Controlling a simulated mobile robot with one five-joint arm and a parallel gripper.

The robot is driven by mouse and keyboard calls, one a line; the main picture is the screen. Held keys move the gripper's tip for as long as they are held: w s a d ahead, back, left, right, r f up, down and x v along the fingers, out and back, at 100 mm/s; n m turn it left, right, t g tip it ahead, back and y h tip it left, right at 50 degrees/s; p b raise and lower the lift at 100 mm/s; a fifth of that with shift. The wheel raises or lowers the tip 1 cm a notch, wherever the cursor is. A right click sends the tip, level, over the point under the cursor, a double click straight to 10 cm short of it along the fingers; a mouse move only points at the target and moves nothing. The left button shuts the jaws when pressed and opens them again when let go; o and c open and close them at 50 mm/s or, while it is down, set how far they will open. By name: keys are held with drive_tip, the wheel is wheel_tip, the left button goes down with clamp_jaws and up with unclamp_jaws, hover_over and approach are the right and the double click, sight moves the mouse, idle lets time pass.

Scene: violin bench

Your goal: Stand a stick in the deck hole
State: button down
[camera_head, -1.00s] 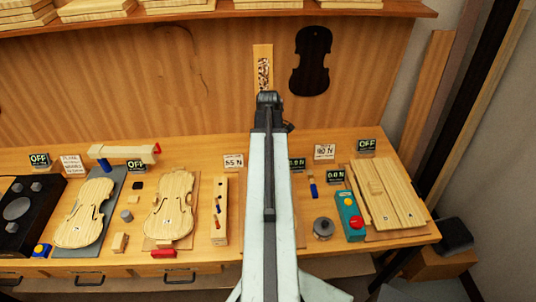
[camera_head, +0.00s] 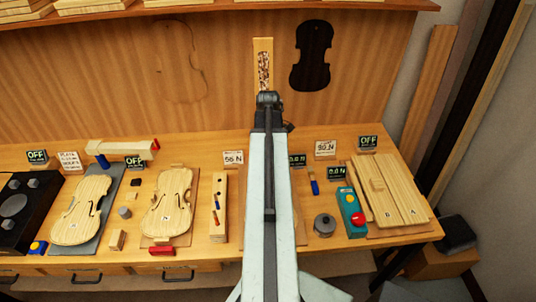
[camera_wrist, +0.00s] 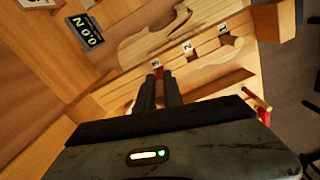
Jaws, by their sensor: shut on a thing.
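My gripper (camera_wrist: 160,86) shows in the wrist view with its two dark fingers close together. A small red piece shows at the fingertips, which looks like the end of a stick (camera_wrist: 158,73); the rest of it is hidden. In the head view my arm hides the gripper and the middle of the bench. I cannot make out the deck hole.
Violin bodies (camera_head: 168,203) and (camera_head: 82,211) lie on the bench at left. A control box (camera_head: 350,208) with a red button, a grey round weight (camera_head: 325,225) and pale boards (camera_head: 384,207) stand at right. A red-ended wooden piece (camera_wrist: 257,102) lies right of the fingers.

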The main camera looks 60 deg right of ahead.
drive_tip(key=shift+f+b, duration=1.45)
drive_tip(key=shift+f, duration=0.1)
drive_tip(key=shift+r, duration=0.15)
